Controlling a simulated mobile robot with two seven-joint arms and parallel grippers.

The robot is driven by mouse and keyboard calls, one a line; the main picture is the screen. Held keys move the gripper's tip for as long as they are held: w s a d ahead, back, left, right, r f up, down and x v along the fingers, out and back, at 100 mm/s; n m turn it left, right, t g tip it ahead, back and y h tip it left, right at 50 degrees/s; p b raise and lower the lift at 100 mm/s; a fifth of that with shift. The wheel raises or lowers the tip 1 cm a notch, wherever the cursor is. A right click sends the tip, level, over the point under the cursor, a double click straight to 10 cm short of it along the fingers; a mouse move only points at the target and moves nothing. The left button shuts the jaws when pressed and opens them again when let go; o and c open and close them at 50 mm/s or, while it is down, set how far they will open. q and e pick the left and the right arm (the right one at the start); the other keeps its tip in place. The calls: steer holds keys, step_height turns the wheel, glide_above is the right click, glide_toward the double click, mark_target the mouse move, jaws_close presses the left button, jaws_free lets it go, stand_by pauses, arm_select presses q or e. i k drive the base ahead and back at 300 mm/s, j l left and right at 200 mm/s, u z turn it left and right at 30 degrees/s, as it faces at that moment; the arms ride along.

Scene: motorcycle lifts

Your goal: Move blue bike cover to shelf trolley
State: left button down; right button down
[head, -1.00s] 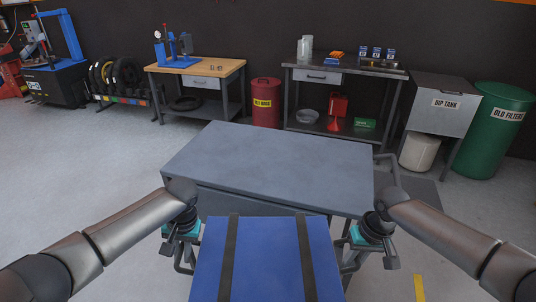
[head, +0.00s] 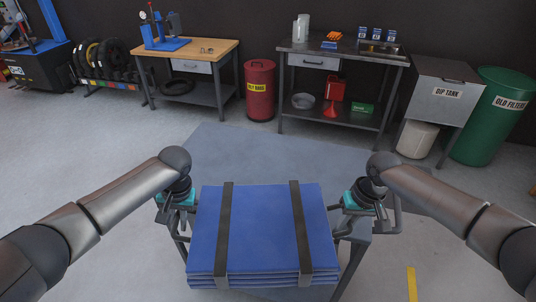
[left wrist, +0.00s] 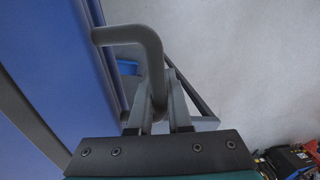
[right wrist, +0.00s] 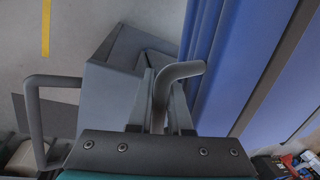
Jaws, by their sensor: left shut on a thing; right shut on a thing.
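The blue bike cover (head: 262,225) is a folded stack with two dark straps, in the lower middle of the head view. It overlaps the near part of the grey shelf trolley (head: 270,150); I cannot tell whether it touches the top. My left gripper (head: 186,208) is shut on the grey handle at the cover's left side, also seen in the left wrist view (left wrist: 157,118). My right gripper (head: 342,206) is shut on the right handle, also seen in the right wrist view (right wrist: 160,118). The cover looks about level. It hides the trolley's near middle.
The trolley's far top is bare. A bent rail (right wrist: 35,120) stands out at its side. Behind are a wooden-topped bench (head: 185,50), a red bin (head: 259,92), a metal bench (head: 340,60), a dip tank (head: 440,95) and a green bin (head: 490,115). Floor at left is clear.

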mark_target(266, 166)
steer(key=i, duration=1.05)
